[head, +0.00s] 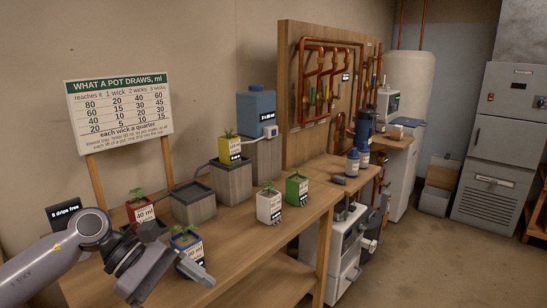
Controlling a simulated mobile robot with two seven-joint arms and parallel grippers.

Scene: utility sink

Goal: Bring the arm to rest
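My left arm comes in from the lower left, and its grey gripper (194,270) hangs over the near edge of the wooden bench (262,248). The gripper is seen side-on, so I cannot tell whether its fingers are open or shut. It is just in front of the blue pot (188,252) with a seedling; whether they touch is unclear. The red pot (142,214) stands behind the arm, partly hidden by it. My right gripper is out of view.
A white pot (269,207), a green pot (297,190) and a yellow pot (230,150) stand further along. Wooden blocks, a blue tank (256,104) and a sign (119,103) are behind. A small dark display (63,214) stands at the left. Open floor lies right.

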